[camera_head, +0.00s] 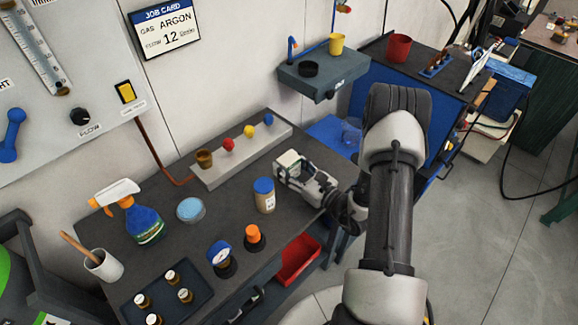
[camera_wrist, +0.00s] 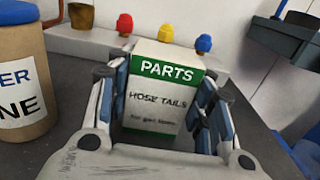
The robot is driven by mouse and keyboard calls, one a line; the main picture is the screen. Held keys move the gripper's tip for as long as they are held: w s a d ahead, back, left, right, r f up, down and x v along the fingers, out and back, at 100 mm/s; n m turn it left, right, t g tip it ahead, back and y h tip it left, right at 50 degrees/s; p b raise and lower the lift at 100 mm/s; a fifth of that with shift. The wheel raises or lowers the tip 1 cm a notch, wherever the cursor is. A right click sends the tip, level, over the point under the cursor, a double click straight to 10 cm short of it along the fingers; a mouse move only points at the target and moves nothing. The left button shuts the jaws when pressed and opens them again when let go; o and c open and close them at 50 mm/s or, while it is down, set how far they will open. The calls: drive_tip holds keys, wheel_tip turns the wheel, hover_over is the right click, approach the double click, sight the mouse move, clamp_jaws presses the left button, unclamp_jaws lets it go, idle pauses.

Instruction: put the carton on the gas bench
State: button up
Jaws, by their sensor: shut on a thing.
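The carton (camera_wrist: 163,100) is a small white box with a green band reading "PARTS" and the words "HOSE TAILS". My gripper (camera_wrist: 165,115) is shut on it, with the fingers on its left and right sides. In the head view, the carton (camera_head: 288,160) shows small and partly covered by my gripper (camera_head: 298,174). Both are over the right part of the dark-topped gas bench (camera_head: 205,218), near the raised ledge. The carton looks upright. I cannot tell whether its base touches the bench top.
A blue-lidded jar (camera_head: 264,195) stands just left of my gripper. The ledge (camera_head: 215,172) behind carries coloured knobs and a brown cup.

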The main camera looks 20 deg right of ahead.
drive_tip(key=o, duration=1.1)
drive_tip(key=shift+f, duration=0.1)
drive_tip(key=shift+o, duration=0.2)
